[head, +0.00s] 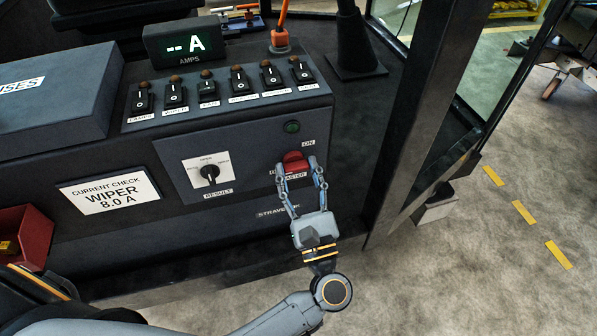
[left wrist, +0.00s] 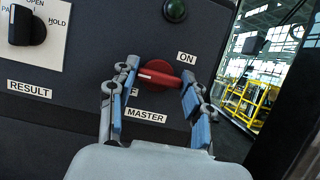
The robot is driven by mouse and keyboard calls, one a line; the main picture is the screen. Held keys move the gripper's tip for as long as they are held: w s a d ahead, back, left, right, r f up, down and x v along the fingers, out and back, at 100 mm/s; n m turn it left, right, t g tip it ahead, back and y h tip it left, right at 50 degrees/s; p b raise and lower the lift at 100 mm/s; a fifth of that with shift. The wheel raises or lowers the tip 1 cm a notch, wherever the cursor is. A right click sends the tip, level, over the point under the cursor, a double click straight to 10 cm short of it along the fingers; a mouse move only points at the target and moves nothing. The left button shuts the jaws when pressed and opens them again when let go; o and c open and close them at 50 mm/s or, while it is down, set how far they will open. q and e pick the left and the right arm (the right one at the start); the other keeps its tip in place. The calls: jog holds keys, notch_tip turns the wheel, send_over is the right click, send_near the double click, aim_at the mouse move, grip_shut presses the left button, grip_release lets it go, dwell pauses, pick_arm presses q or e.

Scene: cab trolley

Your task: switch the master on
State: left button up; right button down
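The red master switch (head: 293,160) is a rotary knob on the dark front panel, with an ON label above right and a MASTER label below. In the left wrist view the knob (left wrist: 158,74) has a pale line on its handle, lying nearly level and tilted slightly down to the right. My left gripper (head: 296,167) reaches up to it with its fingers spread, one on each side of the knob; it also shows in the left wrist view (left wrist: 158,70). I cannot tell whether the fingertips touch it. The green lamp (head: 292,127) above looks dark. My right gripper is not in view.
A RESULT selector (head: 210,173) sits left of the master. A row of labelled rocker switches (head: 238,79) and an AMPS display (head: 185,43) are above. A card (head: 108,192) reads WIPER 8.0 A. A dark cab post (head: 430,110) stands close on the right.

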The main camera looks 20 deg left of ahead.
pick_arm(q)
jog(key=shift+m, duration=0.4)
jog(key=m+h+p, duration=0.1)
jog(key=m, duration=0.1)
jog(key=shift+a+r+m+t+h, duration=0.1)
jog(key=shift+m+t+h, duration=0.3)
jog(key=m+h+p, duration=0.1)
jog(key=m+p, duration=0.1)
jog(key=m, duration=0.1)
jog(key=shift+s+r+m+h, duration=0.1)
jog(key=shift+r+m+h, duration=0.05)
jog(key=shift+m+h, duration=0.25)
jog(key=m+h+p, duration=0.1)
jog(key=m+p, duration=0.3)
jog(key=p, duration=0.1)
jog(key=m+g+h+p, duration=0.1)
jog(key=m+h+p, duration=0.1)
jog(key=m+p, duration=0.3)
jog(key=m+h+p, duration=0.2)
jog(key=m+p, duration=0.3)
jog(key=shift+r+g, duration=0.15)
jog(key=shift+g, duration=0.15)
jog(key=shift+f+m+p, duration=0.2)
jog(key=shift+m+p, duration=0.4)
jog(key=shift+p, duration=0.4)
jog(key=o, duration=1.1)
jog(key=shift+f, duration=0.1)
jog(key=shift+o, duration=0.2)
